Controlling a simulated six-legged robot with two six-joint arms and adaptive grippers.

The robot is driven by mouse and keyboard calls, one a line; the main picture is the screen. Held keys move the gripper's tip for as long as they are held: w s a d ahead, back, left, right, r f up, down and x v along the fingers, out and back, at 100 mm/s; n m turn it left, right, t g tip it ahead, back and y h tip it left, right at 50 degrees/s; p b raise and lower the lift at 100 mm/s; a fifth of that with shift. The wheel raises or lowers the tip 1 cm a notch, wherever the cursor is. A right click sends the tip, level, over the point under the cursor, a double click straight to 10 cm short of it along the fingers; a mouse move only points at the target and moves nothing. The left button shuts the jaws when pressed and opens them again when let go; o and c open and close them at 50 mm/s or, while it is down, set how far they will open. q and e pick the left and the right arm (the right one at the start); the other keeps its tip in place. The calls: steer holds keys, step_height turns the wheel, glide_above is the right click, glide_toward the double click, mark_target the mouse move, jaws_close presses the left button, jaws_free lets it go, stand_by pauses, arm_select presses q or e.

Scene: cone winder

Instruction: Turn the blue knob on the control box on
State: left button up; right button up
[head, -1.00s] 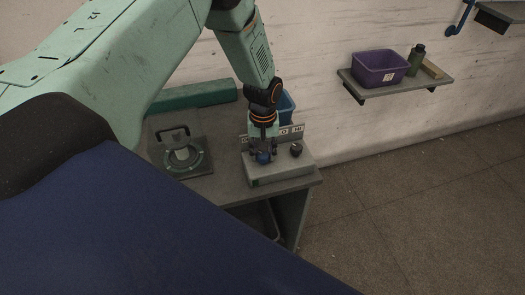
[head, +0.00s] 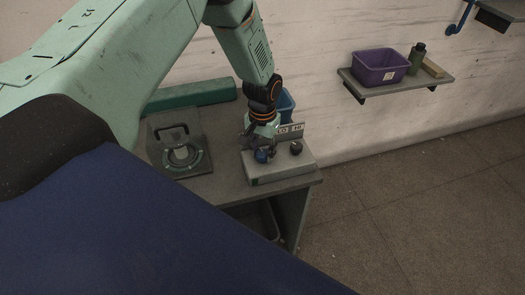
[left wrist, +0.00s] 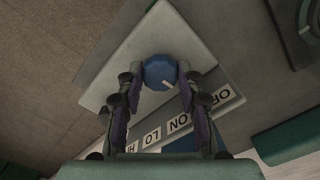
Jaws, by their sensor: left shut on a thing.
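The control box (head: 280,172) is a grey slab on the bench's right end, with a label strip (head: 291,130) along its back. The blue knob (head: 262,156) is on its left part. In the left wrist view the blue knob (left wrist: 158,70) sits between the two fingers, with a white mark on its face pointing toward the label strip, near the ON and OFF words; I cannot tell exactly which. My left gripper (head: 261,149) is shut on the blue knob from above. My right gripper is not in view.
A dark knob (head: 296,148) is on the box, right of the blue one. A dark plate with a ring and handle (head: 181,154) lies left of the box. A green block (head: 195,95) and a blue bin (head: 287,103) are behind. A wall shelf holds a purple bin (head: 380,67).

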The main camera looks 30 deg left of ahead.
mark_target(262, 153)
arm_select(q)
steer(key=m+b, duration=0.1)
steer(key=m, duration=0.3)
steer(key=shift+w, duration=0.15)
steer(key=shift+m, duration=1.9)
steer(key=shift+b, duration=0.3)
steer(key=o, duration=1.2)
steer(key=shift+c, duration=0.2)
steer(key=shift+r, duration=0.1)
step_height(262, 153, up, 12)
